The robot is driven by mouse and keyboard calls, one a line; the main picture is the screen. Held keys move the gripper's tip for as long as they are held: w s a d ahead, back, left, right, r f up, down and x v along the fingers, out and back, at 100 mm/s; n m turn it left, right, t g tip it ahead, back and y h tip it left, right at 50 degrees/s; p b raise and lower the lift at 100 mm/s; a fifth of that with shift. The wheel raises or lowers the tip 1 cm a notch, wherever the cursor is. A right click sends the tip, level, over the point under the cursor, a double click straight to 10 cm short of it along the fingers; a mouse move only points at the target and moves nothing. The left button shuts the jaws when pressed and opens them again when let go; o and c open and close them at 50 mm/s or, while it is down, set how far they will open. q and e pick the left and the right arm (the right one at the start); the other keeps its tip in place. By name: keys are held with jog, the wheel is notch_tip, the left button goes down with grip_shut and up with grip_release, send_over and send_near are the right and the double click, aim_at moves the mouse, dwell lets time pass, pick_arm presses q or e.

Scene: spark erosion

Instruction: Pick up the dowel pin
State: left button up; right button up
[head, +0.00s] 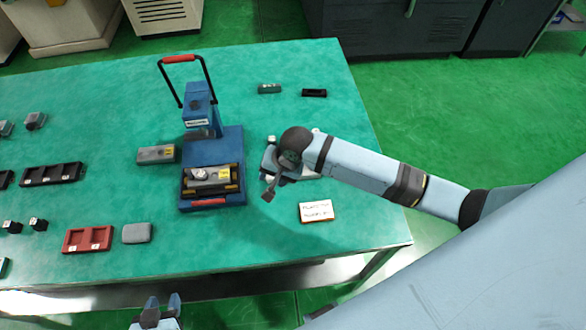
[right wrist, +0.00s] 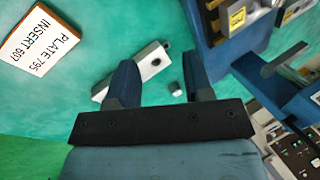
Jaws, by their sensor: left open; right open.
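In the right wrist view a small pale piece (right wrist: 175,89), which looks like the dowel pin, lies on the green table between my right gripper's fingers. My right gripper (right wrist: 161,78) is open and empty, pointing down at the table. A light metal block with a dark hole (right wrist: 150,60) lies just beyond the fingertips. In the head view my right arm hides most of this block, and I cannot make out the pin there. My left gripper (head: 162,301) is open and empty at the bottom edge, off the table's front.
A blue press (head: 228,145) with a red-handled lever stands left of my right gripper. A label card (head: 316,211) lies in front of my right arm. A grey block (head: 157,154), a red tray (head: 88,239) and a grey case (head: 137,233) lie further left.

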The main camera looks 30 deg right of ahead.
jog(key=w+d+r+m+g+h, duration=0.3)
jog(key=w+d+r+m, duration=0.25)
jog(key=d, duration=0.25)
jog(key=f, duration=0.7)
jog(key=shift+s+f, duration=0.2)
jog(key=shift+f, duration=0.05)
jog(key=shift+w+d+f+p, duration=0.1)
jog(key=shift+w+f+p, duration=0.05)
jog(key=shift+f, duration=1.3)
jog(key=shift+w+d+f+p, duration=0.1)
jog(key=shift+w+f+p, duration=0.05)
jog(key=shift+f, duration=1.25)
grip_shut()
